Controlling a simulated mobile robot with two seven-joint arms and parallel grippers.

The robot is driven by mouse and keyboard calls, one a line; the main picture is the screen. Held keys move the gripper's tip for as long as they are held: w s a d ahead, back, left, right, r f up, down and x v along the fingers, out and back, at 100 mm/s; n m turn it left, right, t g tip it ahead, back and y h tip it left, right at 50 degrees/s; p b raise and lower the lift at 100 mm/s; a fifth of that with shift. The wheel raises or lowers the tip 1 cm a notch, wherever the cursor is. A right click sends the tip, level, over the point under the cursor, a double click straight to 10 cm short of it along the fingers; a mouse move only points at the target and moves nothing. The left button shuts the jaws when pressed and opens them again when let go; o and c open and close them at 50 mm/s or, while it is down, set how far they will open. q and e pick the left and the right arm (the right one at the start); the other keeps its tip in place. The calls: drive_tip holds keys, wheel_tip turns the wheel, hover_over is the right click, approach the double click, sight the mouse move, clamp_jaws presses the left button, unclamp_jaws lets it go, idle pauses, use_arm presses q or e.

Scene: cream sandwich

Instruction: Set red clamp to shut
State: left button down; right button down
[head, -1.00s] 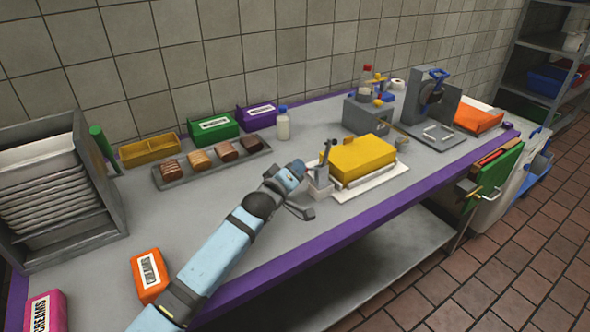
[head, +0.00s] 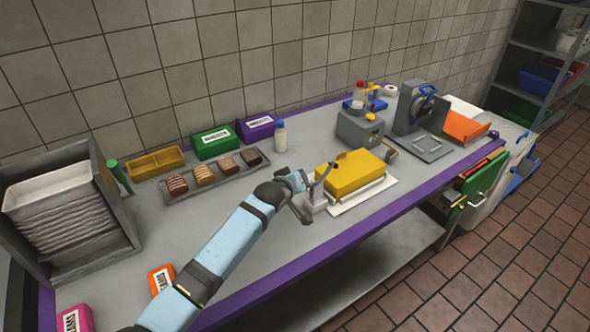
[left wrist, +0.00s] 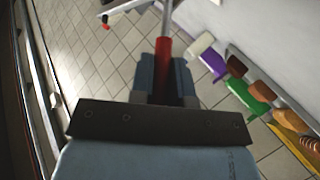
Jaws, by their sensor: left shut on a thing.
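In the left wrist view, a red bar (left wrist: 163,70), which looks like the handle of the red clamp, stands between my gripper's blue fingers. My left gripper (left wrist: 163,88) is shut on it. In the head view, my left gripper (head: 303,188) is at a small grey fixture (head: 316,204) with an upright dark lever, beside the yellow block (head: 350,173). The arm and gripper partly cover the fixture there, and no red shows on it, so the clamp's exact position cannot be told. My right gripper is not in view.
The yellow block is on a white board (head: 381,187) near the counter's purple front edge. A tray of sweets (head: 215,180), a bottle (head: 280,136) and green and purple boxes stand behind. A grey machine (head: 415,110) is at the right. The left counter middle is fairly clear.

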use_arm(q)
drive_tip(key=shift+w+d+r+g+y+p, duration=0.15)
drive_tip(key=shift+d+r+g+y+p, duration=0.2)
drive_tip(key=shift+r+p, duration=0.3)
drive_tip(key=shift+w+d+f+m+g+y+p, duration=0.15)
drive_tip(key=shift+m+g+y+p, duration=0.2)
drive_tip(key=shift+p, duration=0.25)
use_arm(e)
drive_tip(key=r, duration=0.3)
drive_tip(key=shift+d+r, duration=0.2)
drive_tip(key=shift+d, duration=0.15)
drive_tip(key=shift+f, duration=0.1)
use_arm(q)
drive_tip(key=c, duration=1.1)
unclamp_jaws()
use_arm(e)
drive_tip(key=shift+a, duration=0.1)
